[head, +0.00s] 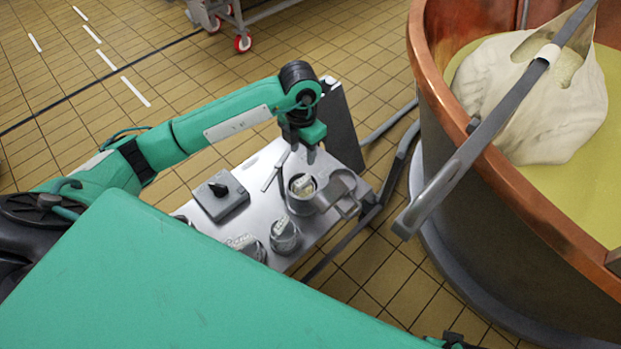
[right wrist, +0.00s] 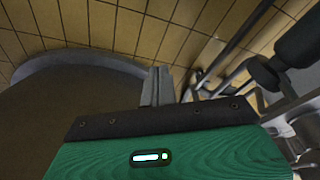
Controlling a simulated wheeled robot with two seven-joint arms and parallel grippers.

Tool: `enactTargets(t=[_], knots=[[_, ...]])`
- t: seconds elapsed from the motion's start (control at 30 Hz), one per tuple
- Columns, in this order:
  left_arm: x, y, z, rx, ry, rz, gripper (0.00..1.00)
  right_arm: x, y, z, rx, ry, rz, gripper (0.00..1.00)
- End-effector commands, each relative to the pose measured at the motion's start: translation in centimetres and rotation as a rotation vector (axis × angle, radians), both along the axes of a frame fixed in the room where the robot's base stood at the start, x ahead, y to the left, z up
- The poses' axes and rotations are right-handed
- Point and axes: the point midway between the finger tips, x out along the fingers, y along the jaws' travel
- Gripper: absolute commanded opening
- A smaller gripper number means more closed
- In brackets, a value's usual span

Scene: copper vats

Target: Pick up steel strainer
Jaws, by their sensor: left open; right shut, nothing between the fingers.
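A shiny steel vessel with a handle, which looks like the steel strainer (head: 338,187), lies at the right end of the small metal table (head: 262,180) in the head view. My left gripper (head: 303,151) is open and empty, pointing down above the table's far side, just up and left of the strainer. A round metal container with a pale label or contents (head: 302,187) stands right beside the strainer and partly overlaps it in the picture. My right gripper (right wrist: 157,85) is shut and empty in the right wrist view, away from the table.
Jars (head: 285,235) stand at the table's near edge. A grey box with a black knob (head: 220,195) and a thin tool (head: 275,172) also lie there. A dark upright panel (head: 341,125) rises behind. A large copper vat (head: 480,150) with a metal bar across it stands right.

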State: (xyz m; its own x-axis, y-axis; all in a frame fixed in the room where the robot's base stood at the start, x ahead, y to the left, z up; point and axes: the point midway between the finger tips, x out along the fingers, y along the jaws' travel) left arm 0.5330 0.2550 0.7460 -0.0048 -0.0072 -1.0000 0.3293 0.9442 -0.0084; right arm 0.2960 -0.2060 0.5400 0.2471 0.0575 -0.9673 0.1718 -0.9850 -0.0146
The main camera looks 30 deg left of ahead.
Motion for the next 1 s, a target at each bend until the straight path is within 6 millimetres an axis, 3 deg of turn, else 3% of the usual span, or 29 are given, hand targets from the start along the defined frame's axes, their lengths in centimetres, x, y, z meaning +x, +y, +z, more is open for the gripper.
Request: enactTargets(t=[0.4, 0.73, 1.0], knots=[[-0.1, 0.2, -7.1, 0.008, 0.005, 0.002, 0.42, 0.0, 0.0, 0.8, 0.002, -0.01, 0.0, 0.0], [0.0, 0.1, -9.4, 0.005, 0.003, 0.001, 0.42, 0.0, 0.0, 1.1, 0.002, -0.013, 0.0, 0.0], [0.2, 0.3, -13.2, 0.007, 0.004, 0.001, 0.42, 0.0, -0.1, 1.3, 0.001, -0.014, 0.001, 0.0]])
